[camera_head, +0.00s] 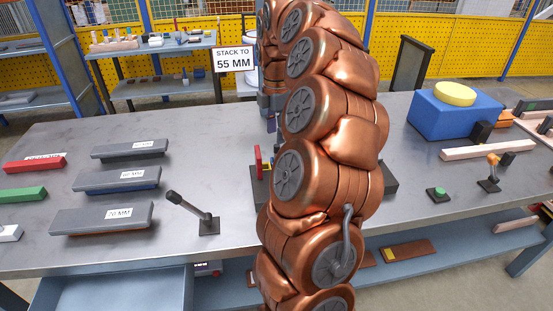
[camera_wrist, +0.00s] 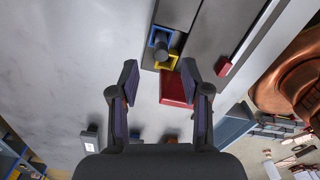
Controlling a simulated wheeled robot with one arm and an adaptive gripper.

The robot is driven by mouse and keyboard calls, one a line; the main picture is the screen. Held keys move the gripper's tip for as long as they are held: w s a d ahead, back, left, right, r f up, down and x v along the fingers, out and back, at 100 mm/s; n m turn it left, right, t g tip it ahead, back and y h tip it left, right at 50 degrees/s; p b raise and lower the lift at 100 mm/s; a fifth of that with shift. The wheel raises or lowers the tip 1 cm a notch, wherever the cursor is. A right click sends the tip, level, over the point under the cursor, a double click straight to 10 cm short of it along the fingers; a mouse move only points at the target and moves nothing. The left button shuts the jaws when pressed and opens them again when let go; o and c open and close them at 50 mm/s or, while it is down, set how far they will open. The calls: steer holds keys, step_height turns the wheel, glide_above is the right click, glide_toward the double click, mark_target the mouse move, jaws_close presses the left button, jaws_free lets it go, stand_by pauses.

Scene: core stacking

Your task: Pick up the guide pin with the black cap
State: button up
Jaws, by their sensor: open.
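In the wrist view, a dark round-topped piece (camera_wrist: 161,46) stands inside a blue square frame, with a yellow square frame just below it. It may be the black-capped guide pin seen from above, but I cannot be sure. My gripper (camera_wrist: 159,68) is open and empty, its two fingers spread in the wrist view. The dark piece lies beyond the fingertips, and a red block (camera_wrist: 173,89) shows between the fingers. In the head view my arm hides most of the dark fixture (camera_head: 390,186), and the pin cannot be made out there.
Grey plates with labels (camera_head: 117,181) lie left on the table (camera_head: 90,135). A black-handled lever (camera_head: 193,212) stands near the front. A blue block (camera_head: 447,115) with a yellow disc, a green button (camera_head: 438,194) and an orange-knobbed lever (camera_head: 490,172) are right. Bare tabletop lies left of the fixture.

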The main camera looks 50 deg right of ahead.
mark_target(277, 145)
steer(key=shift+f, duration=3.2)
jaws_close()
